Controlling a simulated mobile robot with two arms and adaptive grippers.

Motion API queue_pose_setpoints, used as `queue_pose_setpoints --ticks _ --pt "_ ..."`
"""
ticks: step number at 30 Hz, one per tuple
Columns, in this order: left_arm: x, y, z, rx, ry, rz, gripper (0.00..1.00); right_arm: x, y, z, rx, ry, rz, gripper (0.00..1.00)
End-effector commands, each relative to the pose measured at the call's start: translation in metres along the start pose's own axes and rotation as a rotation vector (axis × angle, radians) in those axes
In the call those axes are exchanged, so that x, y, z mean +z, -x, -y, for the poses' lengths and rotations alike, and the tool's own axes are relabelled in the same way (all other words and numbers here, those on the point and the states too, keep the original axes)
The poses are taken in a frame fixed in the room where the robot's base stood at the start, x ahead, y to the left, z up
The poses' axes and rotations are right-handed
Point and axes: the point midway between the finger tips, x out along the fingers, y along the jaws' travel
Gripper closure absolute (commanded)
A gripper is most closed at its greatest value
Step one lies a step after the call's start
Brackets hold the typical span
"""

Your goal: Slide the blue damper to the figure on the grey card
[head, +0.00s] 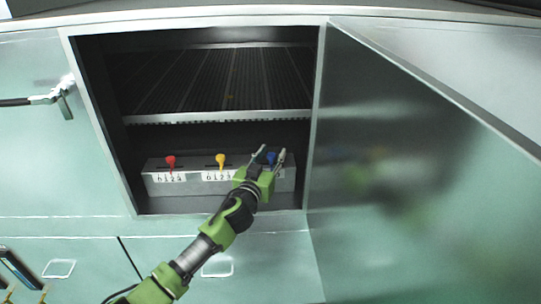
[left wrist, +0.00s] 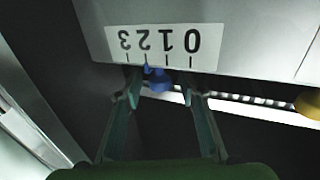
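The blue damper (head: 271,158) is the rightmost of three knobs on a grey box inside the open cabinet. In the left wrist view the blue damper (left wrist: 158,82) hangs by an upside-down white scale (left wrist: 155,41) marked 0 to 3. Its small pointer appears close to the 2 mark. My left gripper (head: 269,156) is at the box, its fingers apart on either side of the blue damper. In the left wrist view the gripper (left wrist: 162,90) shows a gap beside each finger. My right gripper and the grey card are not in view.
A red knob (head: 170,161) and a yellow knob (head: 220,160) stand left of the blue one, with white scales below. A slatted rack (head: 225,80) is above them. The open door (head: 400,180) stands to the right. The cabinet's side wall is close to the blue end.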

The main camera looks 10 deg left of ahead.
Motion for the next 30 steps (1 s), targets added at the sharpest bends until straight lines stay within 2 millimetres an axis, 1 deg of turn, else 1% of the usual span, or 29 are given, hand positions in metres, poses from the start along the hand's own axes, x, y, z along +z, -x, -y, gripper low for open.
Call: queue_pose_setpoints --ticks 7,11,14,24,27,30 --pt "0.000 0.001 0.000 0.000 0.000 0.000 0.65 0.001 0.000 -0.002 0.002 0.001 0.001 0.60" --pt "0.000 0.007 0.000 0.001 0.000 -0.001 0.65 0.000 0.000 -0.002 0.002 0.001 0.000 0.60" --pt "0.001 0.020 0.000 0.001 0.001 0.000 0.65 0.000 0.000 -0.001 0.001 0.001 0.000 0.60" --pt "0.001 0.086 0.000 0.001 0.002 0.002 0.65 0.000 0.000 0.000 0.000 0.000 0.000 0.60" --pt "0.002 0.101 -0.001 0.001 0.002 0.002 0.65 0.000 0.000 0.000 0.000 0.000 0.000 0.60" --pt "0.001 0.112 -0.001 0.001 0.001 0.001 0.65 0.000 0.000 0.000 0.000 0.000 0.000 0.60"
